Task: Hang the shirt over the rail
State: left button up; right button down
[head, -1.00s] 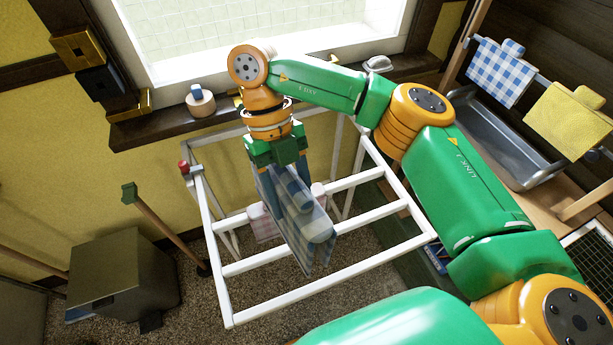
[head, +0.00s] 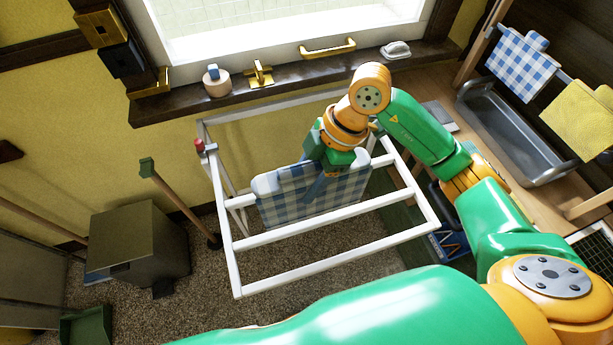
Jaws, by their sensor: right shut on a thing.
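The shirt (head: 285,198) is a blue-and-white checked cloth. My right gripper (head: 327,180) is shut on its upper edge, and the shirt hangs down from it, spread wide. It is at the white drying rack (head: 335,260), in front of one of the rear rails (head: 238,202) and hiding most of it. I cannot tell whether the shirt touches that rail or lies over it. Its lower edge is near the middle rail (head: 320,219). My left gripper is not in view.
A window sill (head: 290,83) with a round wooden piece (head: 217,82) and brass fittings runs behind the rack. A dark box (head: 137,243) and a wooden handle (head: 180,203) stand to the left. A grey basin (head: 510,145) with checked and yellow cloths (head: 580,120) above it is at right.

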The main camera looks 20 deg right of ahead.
notch_tip(320, 180, down, 6)
jog(key=b, duration=0.4)
dwell(0.4)
jog(key=shift+f+b, duration=0.3)
jog(key=shift+f, duration=0.15)
jog(key=shift+f+b, duration=0.9)
jog(key=shift+f, duration=0.2)
jog(key=shift+f+b, duration=2.35)
jog(key=shift+f, duration=1.05)
jog(key=shift+s, duration=0.1)
